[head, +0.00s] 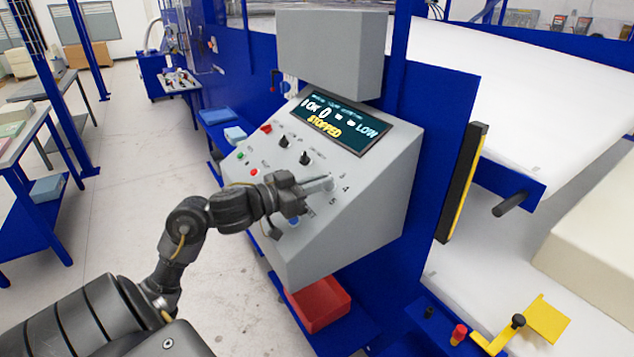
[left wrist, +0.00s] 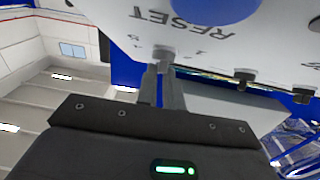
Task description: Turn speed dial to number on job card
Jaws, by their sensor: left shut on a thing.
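The speed dial is mostly hidden by my left gripper (head: 322,184) on the sloped grey control panel (head: 368,200). Numbers 3, 4 and 5 show beside it on the right. In the left wrist view, the left gripper's fingertips (left wrist: 165,72) are shut on a small grey knob (left wrist: 164,52). Its pointer direction cannot be told. The screen (head: 340,124) reads "OK", "0", "LOW" and, in yellow, "STOPPED". I cannot make out a job card in either view. My right gripper is not in view.
Two black knobs (head: 305,158) and a red switch (head: 266,128) sit up-left of my gripper on the panel. A blue button (left wrist: 216,6) marked RESET is close by. A red bin (head: 320,303) stands below. Open floor lies left of the panel.

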